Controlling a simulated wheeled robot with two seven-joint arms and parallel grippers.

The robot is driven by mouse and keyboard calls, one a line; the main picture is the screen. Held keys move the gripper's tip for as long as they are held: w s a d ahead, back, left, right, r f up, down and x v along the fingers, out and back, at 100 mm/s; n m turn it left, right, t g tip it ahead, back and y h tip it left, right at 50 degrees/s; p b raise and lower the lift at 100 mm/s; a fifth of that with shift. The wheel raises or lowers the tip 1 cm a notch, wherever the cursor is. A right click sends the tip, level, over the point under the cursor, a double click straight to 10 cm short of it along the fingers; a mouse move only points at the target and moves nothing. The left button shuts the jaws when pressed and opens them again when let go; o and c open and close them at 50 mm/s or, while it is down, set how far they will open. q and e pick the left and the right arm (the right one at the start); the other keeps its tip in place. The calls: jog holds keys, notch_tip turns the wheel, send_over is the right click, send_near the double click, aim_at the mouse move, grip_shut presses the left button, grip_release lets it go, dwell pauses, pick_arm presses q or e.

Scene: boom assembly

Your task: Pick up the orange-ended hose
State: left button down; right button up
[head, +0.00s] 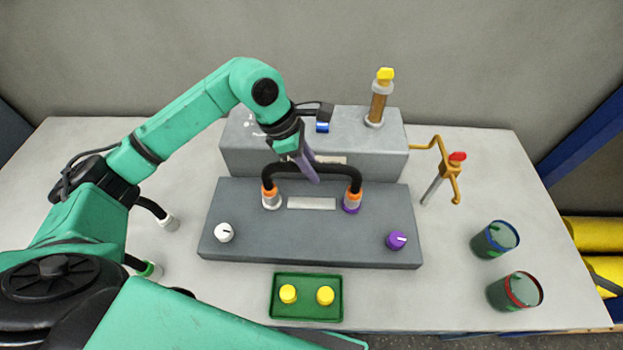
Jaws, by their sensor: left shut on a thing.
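The orange-ended hose (337,169) is a black arch with an orange collar at each end. It stands over the dark grey panel block (310,250). Its left end is at a white fitting (271,203) and its right end is at a purple-based fitting (351,208). I cannot tell whether the ends are seated or just clear of the fittings. My left gripper (310,171) reaches down from behind and is shut on the hose near the middle of the arch, its purple fingers covering part of it. My right gripper is not in view.
A grey box (240,155) with a yellow-topped post (379,98) stands behind. To the right are an orange bracket with a red knob (457,157) and two cans (495,239). A green tray (307,313) with yellow buttons lies in front. Black hoses with white (168,221) and green ends lie left.

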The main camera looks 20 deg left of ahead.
pick_arm(q)
jog(key=shift+r+b, duration=0.3)
jog(key=shift+r, duration=0.3)
notch_tip(320, 180, up, 19)
jog(key=b, duration=0.2)
jog(key=shift+b, duration=0.3)
jog(key=shift+a+f, duration=0.1)
